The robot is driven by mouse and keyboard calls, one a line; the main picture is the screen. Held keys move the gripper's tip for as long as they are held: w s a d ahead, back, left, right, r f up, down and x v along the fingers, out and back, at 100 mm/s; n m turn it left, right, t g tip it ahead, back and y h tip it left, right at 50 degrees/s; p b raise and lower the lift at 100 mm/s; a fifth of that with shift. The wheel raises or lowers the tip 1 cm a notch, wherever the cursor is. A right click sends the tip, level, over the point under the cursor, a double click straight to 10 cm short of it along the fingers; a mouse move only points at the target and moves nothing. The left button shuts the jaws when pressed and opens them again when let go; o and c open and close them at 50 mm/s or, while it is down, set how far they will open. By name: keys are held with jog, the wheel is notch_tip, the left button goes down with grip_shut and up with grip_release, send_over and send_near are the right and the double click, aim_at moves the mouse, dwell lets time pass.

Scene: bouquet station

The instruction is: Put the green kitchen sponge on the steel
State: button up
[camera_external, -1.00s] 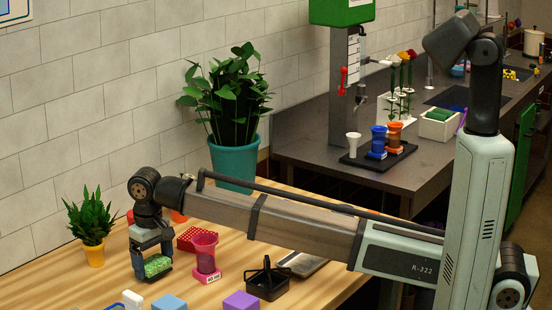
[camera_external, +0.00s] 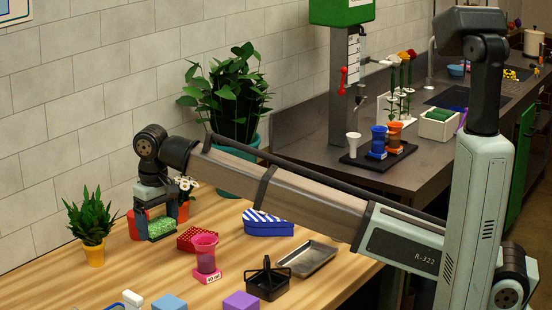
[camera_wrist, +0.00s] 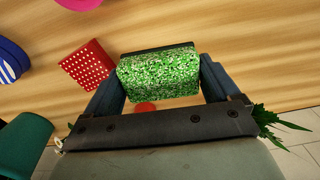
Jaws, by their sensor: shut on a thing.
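The green speckled sponge (camera_external: 161,228) is held between the fingers of my gripper (camera_external: 160,220), above the left part of the wooden table. In the wrist view the sponge (camera_wrist: 158,78) fills the space between both fingers, with a dark layer along its far edge. The shallow steel tray (camera_external: 308,258) lies on the table to the right, and its visible inside is empty. My gripper is well to the left of the tray.
A yellow-potted plant (camera_external: 94,254) stands to the left.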

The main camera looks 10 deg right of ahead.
jog(key=w+d+m, duration=0.1)
jog(key=w+d, duration=0.7)
jog(key=d, duration=0.2)
jog(key=w+d+m, duration=0.2)
jog(key=w+d, duration=0.7)
jog(key=d, duration=0.1)
jog(key=w+d+m, duration=0.2)
jog(key=w+d, duration=0.7)
jog(key=d, duration=0.1)
jog(key=shift+w+d+f, duration=0.1)
jog(key=shift+w+d, duration=0.1)
jog(key=shift+d, duration=0.2)
jog(key=w+d+m, duration=0.2)
jog(key=w+d, duration=0.1)
jog(key=d, duration=1.1)
jog(key=w+d+m, duration=0.3)
jog(key=d, duration=1.1)
jog(key=w+d+m, duration=0.2)
jog(key=w+d, duration=0.1)
jog(key=d, duration=1.1)
jog(key=m, duration=2.3)
send_near(415, 174)
jog(key=shift+w+f, duration=0.2)
jog(key=shift+f, duration=3)
jog(key=shift+f, duration=0.1)
